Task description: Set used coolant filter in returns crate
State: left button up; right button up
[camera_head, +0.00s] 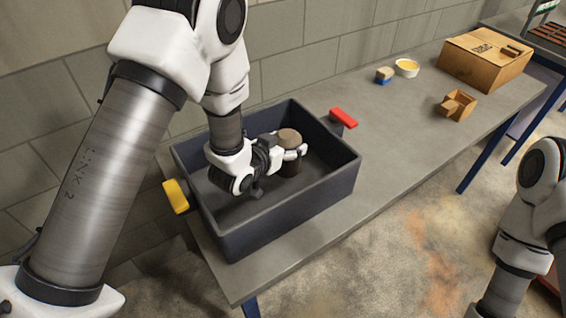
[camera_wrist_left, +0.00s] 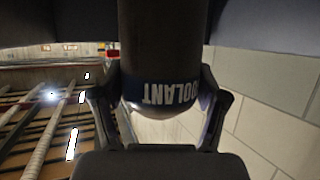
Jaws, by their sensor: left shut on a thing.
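The used coolant filter (camera_head: 290,168) is a dark cylinder with a brown top. It is upright inside the walls of the returns crate (camera_head: 312,203), a dark grey open box at the near end of the bench. My left gripper (camera_head: 288,153) is shut around the filter's upper part. In the left wrist view the filter (camera_wrist_left: 160,50) sits between both fingers, with a blue band lettered "COOLANT" upside down. I cannot tell whether its bottom touches the crate floor. My right gripper is not in view.
The crate has a yellow handle (camera_head: 176,196) and a red one (camera_head: 343,117). A block wall stands behind.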

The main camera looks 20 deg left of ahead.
aim_at(288, 163)
pick_arm(q)
jog(key=shift+s+d+f, duration=0.1)
jog(key=shift+s+f, duration=0.1)
jog(key=shift+f, duration=0.4)
jog(key=shift+s+f, duration=0.15)
jog(key=shift+f, duration=0.4)
jog(key=f, duration=0.2)
jog(key=w+f+p, duration=0.1)
jog(key=f, duration=0.1)
jog(key=shift+w+d+f, duration=0.1)
jog(key=shift+d+f, duration=0.05)
jog(key=shift+d, duration=0.05)
jog(key=shift+s+a, duration=0.15)
jog(key=shift+s, duration=0.15)
jog(key=o, duration=1.5)
jog(key=shift+f, duration=0.1)
jog(key=shift+o, duration=0.4)
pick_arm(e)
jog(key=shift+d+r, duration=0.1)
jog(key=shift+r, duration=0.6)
